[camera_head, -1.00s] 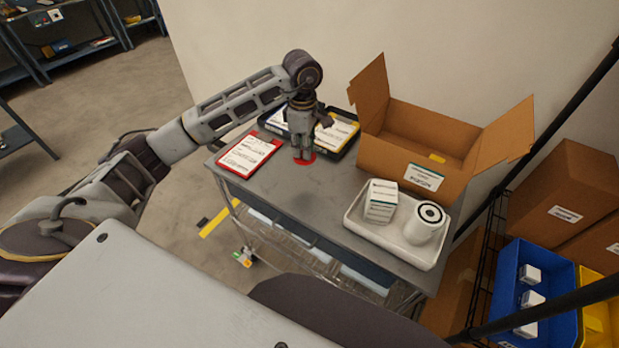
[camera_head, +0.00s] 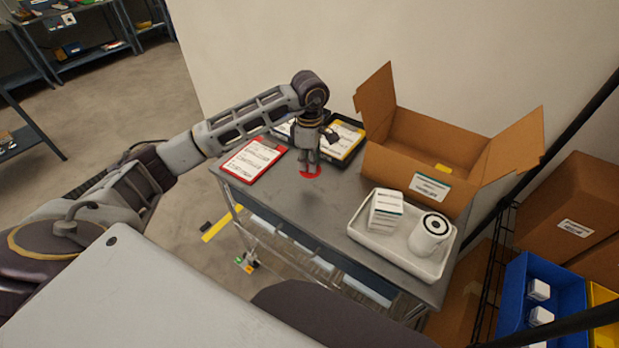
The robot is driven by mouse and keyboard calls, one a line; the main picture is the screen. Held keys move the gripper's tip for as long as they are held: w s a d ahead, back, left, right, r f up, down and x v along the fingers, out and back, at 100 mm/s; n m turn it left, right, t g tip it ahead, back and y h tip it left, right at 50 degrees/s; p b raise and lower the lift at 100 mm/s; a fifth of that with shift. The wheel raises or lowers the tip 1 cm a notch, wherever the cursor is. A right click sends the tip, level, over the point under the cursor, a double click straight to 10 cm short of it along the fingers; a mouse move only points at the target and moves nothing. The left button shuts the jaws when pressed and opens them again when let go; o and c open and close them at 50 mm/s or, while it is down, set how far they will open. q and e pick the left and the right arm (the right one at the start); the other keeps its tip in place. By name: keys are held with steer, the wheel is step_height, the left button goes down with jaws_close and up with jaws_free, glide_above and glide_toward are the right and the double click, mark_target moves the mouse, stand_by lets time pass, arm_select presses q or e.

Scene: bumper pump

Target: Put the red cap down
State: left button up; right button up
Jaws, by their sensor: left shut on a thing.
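The red cap (camera_head: 311,173) is a small flat red disc above or on the grey cart top, left of its middle. My left gripper (camera_head: 309,166) points down over the cart and is shut on the cap; its fingers hide part of it. I cannot tell whether the cap touches the cart top (camera_head: 325,206). My right gripper is not in view.
A red clipboard (camera_head: 253,160) lies left of the gripper. A black tray with papers (camera_head: 347,140) is behind it. An open cardboard box (camera_head: 420,150) stands at the back right. A white tray (camera_head: 398,253) holds a white box (camera_head: 386,210) and a white cylinder (camera_head: 430,234). The cart's middle is clear.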

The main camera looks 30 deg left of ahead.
arm_select(q)
step_height(320, 180, down, 3)
steer(key=shift+r, duration=0.1)
steer(key=shift+f, duration=0.2)
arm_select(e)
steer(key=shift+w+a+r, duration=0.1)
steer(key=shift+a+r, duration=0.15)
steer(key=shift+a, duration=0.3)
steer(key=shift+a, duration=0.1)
arm_select(q)
steer(key=shift+f+p, duration=0.4)
steer(key=shift+f, duration=1.5)
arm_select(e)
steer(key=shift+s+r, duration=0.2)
arm_select(q)
steer(key=shift+f, duration=0.1)
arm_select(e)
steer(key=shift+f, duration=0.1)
arm_select(q)
steer(key=o, duration=0.7)
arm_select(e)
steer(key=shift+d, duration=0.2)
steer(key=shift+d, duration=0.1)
